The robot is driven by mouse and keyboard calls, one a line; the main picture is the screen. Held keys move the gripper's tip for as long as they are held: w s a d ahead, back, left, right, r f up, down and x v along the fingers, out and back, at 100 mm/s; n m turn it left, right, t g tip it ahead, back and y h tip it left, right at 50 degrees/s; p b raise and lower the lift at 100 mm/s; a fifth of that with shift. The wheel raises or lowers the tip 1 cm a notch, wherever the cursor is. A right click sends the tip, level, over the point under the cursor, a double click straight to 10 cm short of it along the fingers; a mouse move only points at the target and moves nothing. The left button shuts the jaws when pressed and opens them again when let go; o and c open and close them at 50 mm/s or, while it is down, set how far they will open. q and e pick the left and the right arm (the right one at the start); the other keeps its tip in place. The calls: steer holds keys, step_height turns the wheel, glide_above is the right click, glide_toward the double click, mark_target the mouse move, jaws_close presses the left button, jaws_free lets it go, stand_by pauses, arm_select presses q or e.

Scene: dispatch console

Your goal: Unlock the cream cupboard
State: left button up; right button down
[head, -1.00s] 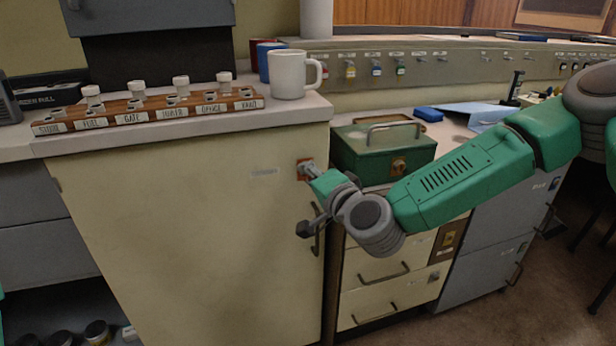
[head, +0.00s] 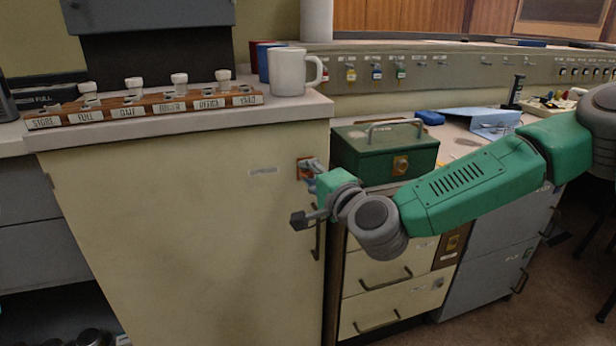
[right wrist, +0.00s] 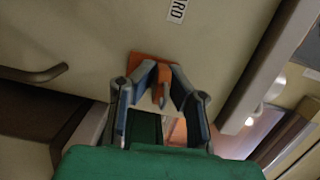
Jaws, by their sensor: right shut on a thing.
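The cream cupboard (head: 180,230) stands at the left with its door shut and a dark vertical handle (head: 318,240) near the door's right edge. An orange-brown lock plate (head: 301,170) is above the handle; it also shows in the right wrist view (right wrist: 143,62). My right gripper (head: 311,169) is at this plate. In the right wrist view its fingers (right wrist: 163,88) close on a small brownish piece, seemingly a key (right wrist: 157,96), in front of the plate. The fingers hide much of it, and I cannot tell how deep it sits. My left gripper is out of view.
A wooden rack (head: 150,108) with labelled slots and several white-topped pieces stands on the cupboard top beside a white mug (head: 288,72). A green metal box (head: 385,152) is close to my right arm, above cream drawers (head: 395,300).

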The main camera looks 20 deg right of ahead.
steer(key=shift+w+d+r+m+t+b, duration=0.2)
steer(key=shift+m+t+b, duration=0.1)
steer(key=shift+m+b, duration=0.45)
steer(key=shift+r, duration=0.1)
steer(key=shift+p, duration=0.55)
steer(key=c, duration=1.5)
jaws_free()
steer(key=shift+a, duration=0.1)
steer(key=shift+c, duration=0.2)
steer(key=shift+f, duration=0.25)
steer(key=shift+s, duration=0.1)
steer(key=v, duration=0.7)
steer(key=shift+p, duration=0.4)
